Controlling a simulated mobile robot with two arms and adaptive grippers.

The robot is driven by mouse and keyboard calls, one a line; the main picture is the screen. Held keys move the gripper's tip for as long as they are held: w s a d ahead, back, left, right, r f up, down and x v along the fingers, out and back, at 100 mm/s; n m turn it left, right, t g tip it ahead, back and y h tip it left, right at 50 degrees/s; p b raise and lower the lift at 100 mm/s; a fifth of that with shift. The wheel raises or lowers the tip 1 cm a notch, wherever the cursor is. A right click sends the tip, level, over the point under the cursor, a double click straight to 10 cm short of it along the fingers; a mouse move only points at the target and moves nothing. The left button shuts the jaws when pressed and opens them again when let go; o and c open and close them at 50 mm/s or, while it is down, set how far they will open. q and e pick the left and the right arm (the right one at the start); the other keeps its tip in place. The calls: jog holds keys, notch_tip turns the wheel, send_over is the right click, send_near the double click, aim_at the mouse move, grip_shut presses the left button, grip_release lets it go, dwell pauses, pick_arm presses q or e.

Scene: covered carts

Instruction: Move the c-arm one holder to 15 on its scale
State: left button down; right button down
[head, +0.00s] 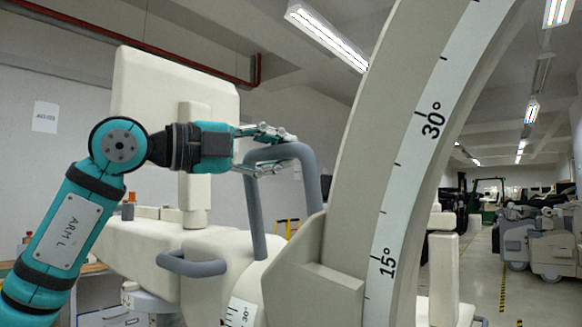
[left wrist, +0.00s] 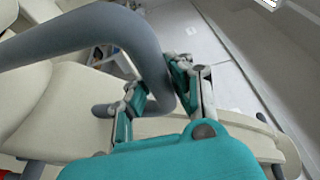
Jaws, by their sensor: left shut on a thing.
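The c-arm (head: 345,165) is a large beige curved arc with a white scale strip (head: 408,170) marked 15° and 30°. A beige holder block (head: 312,290) sits against the arc's left side, near the height of the 15° label. A grey looped handle (head: 312,185) rises just left of the arc; it also crosses the left wrist view (left wrist: 70,32). My left gripper (head: 288,150) is shut on the handle's upper bend, with one finger on each side in the left wrist view (left wrist: 160,88). My right gripper is not in view.
A second grey handle (head: 190,267) projects from the beige cart body (head: 140,250). A smaller scale piece (head: 240,312) reading 30° shows at the bottom. A tall beige panel (head: 150,90) stands behind my left arm. Other grey machines (head: 550,240) stand right, beside an open aisle.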

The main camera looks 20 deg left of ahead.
pick_arm(q)
jog(key=shift+s+a+f+b, duration=0.25)
jog(key=shift+s+f+b, duration=0.05)
jog(key=shift+s, duration=0.25)
jog(key=shift+s+a+f+b, duration=0.2)
jog(key=shift+s+f+b, duration=0.1)
jog(key=shift+s, duration=0.25)
jog(key=shift+s+a+r, duration=0.2)
jog(key=shift+s+r, duration=0.05)
jog(key=shift+r, duration=0.05)
jog(key=shift+w+d, duration=0.45)
jog(key=shift+w, duration=0.4)
jog(key=c, duration=1.6)
grip_release()
jog(key=shift+s+a+r+h, duration=0.1)
jog(key=shift+s+a+h, duration=0.05)
jog(key=shift+s+h, duration=0.15)
jog(key=shift+c, duration=0.2)
jog(key=o, duration=0.5)
jog(key=v, duration=1.2)
